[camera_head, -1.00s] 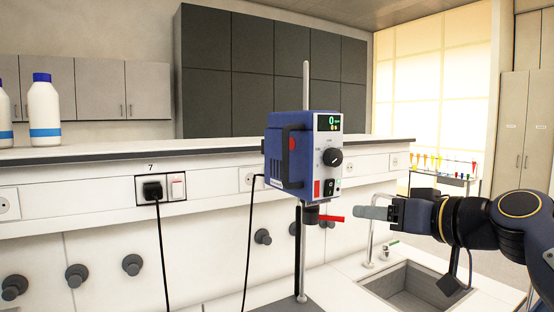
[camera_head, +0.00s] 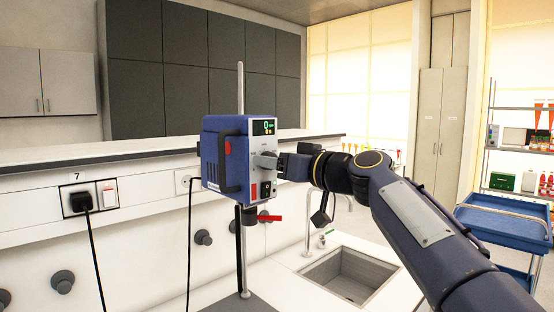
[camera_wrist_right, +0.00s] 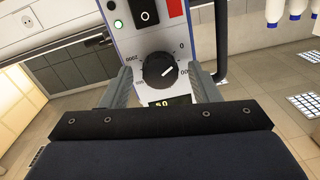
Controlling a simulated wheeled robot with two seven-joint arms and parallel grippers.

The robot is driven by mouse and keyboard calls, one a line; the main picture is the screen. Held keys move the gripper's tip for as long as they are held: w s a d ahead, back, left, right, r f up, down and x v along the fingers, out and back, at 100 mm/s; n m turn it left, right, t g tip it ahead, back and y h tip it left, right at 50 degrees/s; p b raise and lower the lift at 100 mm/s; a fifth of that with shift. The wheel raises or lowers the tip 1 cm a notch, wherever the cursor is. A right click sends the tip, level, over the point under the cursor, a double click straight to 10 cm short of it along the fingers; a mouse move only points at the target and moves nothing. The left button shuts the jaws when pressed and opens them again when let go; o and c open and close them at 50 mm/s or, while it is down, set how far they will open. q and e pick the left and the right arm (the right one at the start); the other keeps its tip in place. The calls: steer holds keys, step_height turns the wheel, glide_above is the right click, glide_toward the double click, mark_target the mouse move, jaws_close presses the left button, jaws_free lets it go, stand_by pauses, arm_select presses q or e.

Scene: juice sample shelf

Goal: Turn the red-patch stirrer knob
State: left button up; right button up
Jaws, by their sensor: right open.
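The blue stirrer (camera_head: 223,150) is mounted on an upright rod, its white front panel carrying a green-digit display (camera_head: 263,127) and a red patch (camera_head: 253,192). The red patch also shows at the top of the right wrist view (camera_wrist_right: 174,8). The dark round knob (camera_wrist_right: 160,71) has a white pointer mark. My right gripper (camera_wrist_right: 160,70) is open, with one grey finger on each side of the knob; whether they touch it is unclear. In the head view my right gripper (camera_head: 267,160) is at the panel and its finger largely hides the knob. My left gripper is out of view.
A sink (camera_head: 350,273) is in the bench to the right. A raised ledge (camera_head: 120,152) runs behind, with sockets and black cables below. A blue cart (camera_head: 505,218) stands far right.

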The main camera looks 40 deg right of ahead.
steer(key=shift+c, duration=0.3)
steer(key=c, duration=0.9)
steer(key=shift+c, duration=0.2)
steer(key=shift+m, duration=0.3)
steer(key=m+p, duration=0.1)
steer(key=m, duration=0.7)
steer(key=m+p, duration=0.1)
steer(key=m, duration=0.8)
steer(key=shift+f+m+t+h, duration=0.1)
steer(key=shift+m+t+h, duration=0.2)
